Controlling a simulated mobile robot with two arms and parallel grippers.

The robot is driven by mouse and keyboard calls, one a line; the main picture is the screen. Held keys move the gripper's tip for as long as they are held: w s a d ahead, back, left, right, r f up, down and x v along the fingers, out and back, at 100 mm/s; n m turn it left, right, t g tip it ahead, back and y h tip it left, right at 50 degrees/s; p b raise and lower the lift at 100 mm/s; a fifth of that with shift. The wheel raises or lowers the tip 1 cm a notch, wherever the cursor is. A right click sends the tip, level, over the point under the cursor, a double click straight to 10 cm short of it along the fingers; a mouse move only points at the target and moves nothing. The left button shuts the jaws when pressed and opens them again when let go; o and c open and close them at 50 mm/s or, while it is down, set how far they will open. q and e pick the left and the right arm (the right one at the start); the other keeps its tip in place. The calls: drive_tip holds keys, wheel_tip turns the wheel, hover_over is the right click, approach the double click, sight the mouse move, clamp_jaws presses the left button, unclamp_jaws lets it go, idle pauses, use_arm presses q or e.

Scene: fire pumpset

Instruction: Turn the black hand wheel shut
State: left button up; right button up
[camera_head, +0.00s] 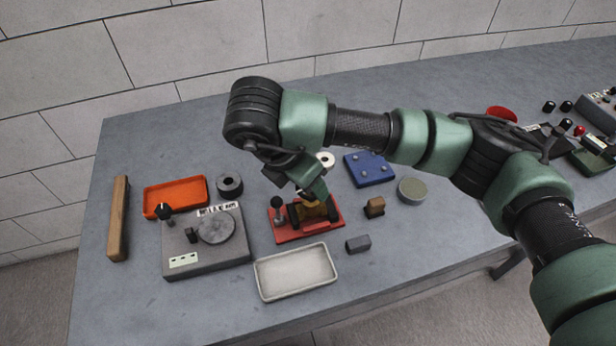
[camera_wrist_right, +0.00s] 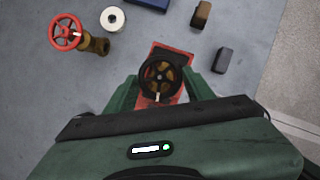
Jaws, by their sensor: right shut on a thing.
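The black hand wheel (camera_wrist_right: 161,77) shows a white mark on its rim near the bottom of the right wrist view. It sits over a brass-coloured body on a red base (camera_wrist_right: 171,53). In the head view the red base (camera_head: 285,232) stands mid-table, and my arm hides most of the wheel. My right gripper (camera_wrist_right: 161,86) comes down from above, with one green finger on each side of the wheel, shut on it. My left gripper is in neither view.
A white tray (camera_head: 296,272) lies just in front of the red base. A grey turntable-like box (camera_head: 207,260) stands to its left. A brown block (camera_head: 375,207) and grey block (camera_head: 358,244) lie to the right. A red-wheeled brass valve (camera_wrist_right: 68,32) and white roll (camera_wrist_right: 113,19) are nearby.

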drive_tip(key=shift+w+m+g, duration=0.1)
drive_tip(key=shift+m+g, duration=0.2)
drive_tip(key=shift+m, duration=0.5)
drive_tip(key=o, duration=1.4)
drive_tip(key=shift+c, duration=0.2)
drive_tip(key=v, duration=0.8)
drive_tip(key=shift+a, duration=0.15)
drive_tip(key=shift+f, duration=0.15)
